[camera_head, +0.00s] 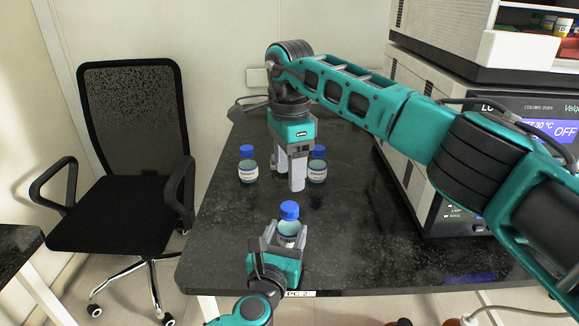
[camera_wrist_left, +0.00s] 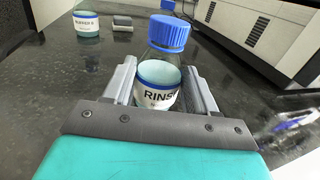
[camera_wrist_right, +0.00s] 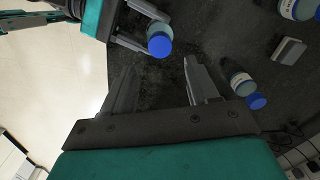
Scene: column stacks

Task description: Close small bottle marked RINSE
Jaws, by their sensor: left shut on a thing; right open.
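The small RINSE bottle (camera_head: 287,229) stands upright near the table's front edge, and its label shows in the left wrist view (camera_wrist_left: 158,97). A blue cap (camera_head: 290,210) sits on its neck; how tight it is I cannot tell. My left gripper (camera_head: 286,243) is shut around the bottle's body. The cap also shows at the top of the right wrist view (camera_wrist_right: 160,45). My right gripper (camera_head: 289,180) is open and empty, pointing down behind the RINSE bottle, apart from its cap.
Two other blue-capped bottles stand farther back, one at the left (camera_head: 248,170) and one at the right (camera_head: 317,168), either side of my right gripper. A small grey block (camera_wrist_left: 122,23) lies between them. A column oven (camera_head: 470,190) stands at the right. The table's left front is clear.

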